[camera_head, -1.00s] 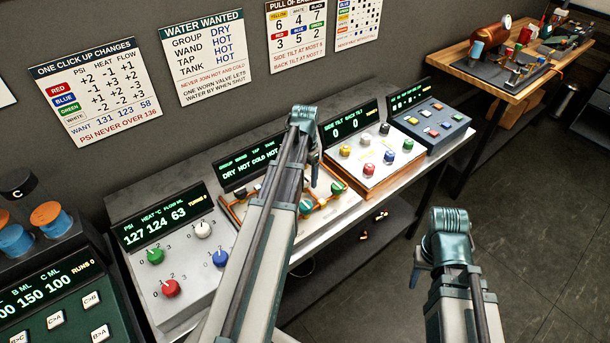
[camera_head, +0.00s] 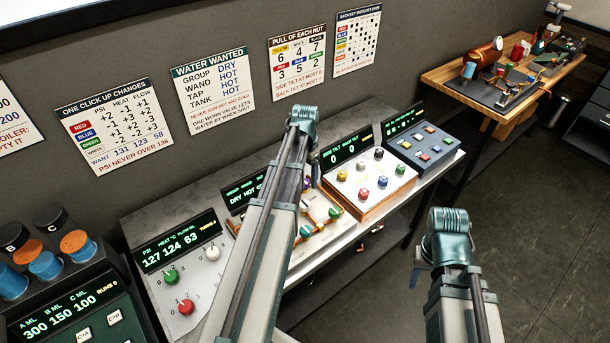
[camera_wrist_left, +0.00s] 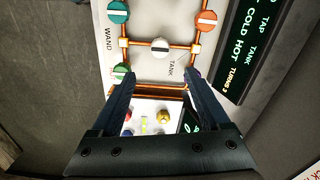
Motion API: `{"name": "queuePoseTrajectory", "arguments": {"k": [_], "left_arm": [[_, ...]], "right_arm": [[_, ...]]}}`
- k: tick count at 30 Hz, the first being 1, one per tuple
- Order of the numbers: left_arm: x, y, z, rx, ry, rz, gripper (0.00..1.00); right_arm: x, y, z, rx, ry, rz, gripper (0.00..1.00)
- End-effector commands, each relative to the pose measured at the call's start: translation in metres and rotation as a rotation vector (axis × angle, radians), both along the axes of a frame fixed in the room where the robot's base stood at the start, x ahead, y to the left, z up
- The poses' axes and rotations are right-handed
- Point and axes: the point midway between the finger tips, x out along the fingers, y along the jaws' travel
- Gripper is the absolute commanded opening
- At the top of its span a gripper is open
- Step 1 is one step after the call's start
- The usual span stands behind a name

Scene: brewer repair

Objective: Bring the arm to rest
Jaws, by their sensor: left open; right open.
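My left arm reaches up through the middle of the head view, its wrist (camera_head: 303,118) in front of the water valve panel (camera_head: 318,241). In the left wrist view my left gripper (camera_wrist_left: 158,82) is open, with its two dark fingers apart and nothing between them. Beyond the fingers, that view shows the valve panel's copper pipes, a white knob (camera_wrist_left: 160,47), a green knob (camera_wrist_left: 122,72) and an orange knob (camera_wrist_left: 207,20). My right arm (camera_head: 450,240) stands at the lower right of the head view over the floor. Its fingers are mostly hidden behind the wrist.
The PSI, heat and flow panel (camera_head: 205,272) stands left of the valve panel. The tilt panel (camera_head: 367,182) and a blue-grey button panel (camera_head: 425,150) stand to its right. A wooden bench (camera_head: 470,82) with a machine is at the back right. Floor (camera_head: 540,220) is open at right.

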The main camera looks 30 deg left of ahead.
Motion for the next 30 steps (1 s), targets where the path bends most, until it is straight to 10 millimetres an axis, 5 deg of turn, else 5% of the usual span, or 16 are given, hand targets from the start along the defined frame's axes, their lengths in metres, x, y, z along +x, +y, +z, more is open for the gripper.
{"name": "queuePoseTrajectory", "arguments": {"k": [19,23,30], "left_arm": [[-0.002,-0.010,-0.002,0.001,0.002,-0.006,0.79],[-0.014,-0.060,-0.024,0.009,0.010,-0.027,0.79],[-0.073,-0.196,-0.080,0.049,0.032,-0.078,0.79]], "right_arm": [[0.000,0.000,-0.002,0.000,0.000,0.001,0.50],[0.000,0.000,-0.024,-0.001,0.000,0.002,0.50],[0.000,0.000,-0.081,-0.002,0.000,0.007,0.50]]}}
